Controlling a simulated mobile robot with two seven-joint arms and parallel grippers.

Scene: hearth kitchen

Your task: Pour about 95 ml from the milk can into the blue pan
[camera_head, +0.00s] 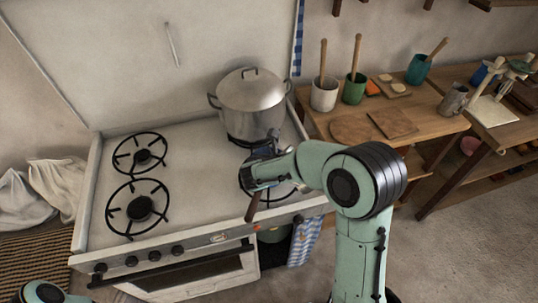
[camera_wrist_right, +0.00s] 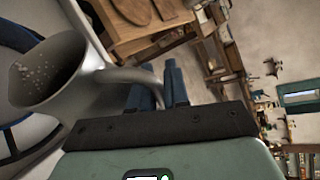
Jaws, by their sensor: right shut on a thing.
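The milk can (camera_wrist_right: 58,72) is a grey metal can with a long curved handle, seen at the left of the right wrist view. It looks tilted, with pale specks at its mouth. My right gripper (camera_wrist_right: 158,88) is shut on its handle. Dark blue curved edges beside and behind the can look like the blue pan (camera_wrist_right: 18,36); the can covers much of it. In the head view my right gripper (camera_head: 264,152) is over the right side of the stove and my arm hides the can. A brown stick (camera_head: 253,206), perhaps the pan's handle, shows below. My left gripper is outside the frames.
A large lidded steel pot (camera_head: 252,98) stands on the back right burner, close behind my right gripper. The left burners (camera_head: 140,208) are empty. A wooden table (camera_head: 425,108) at the right holds cups, utensils, boards and a grey mug (camera_head: 453,98).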

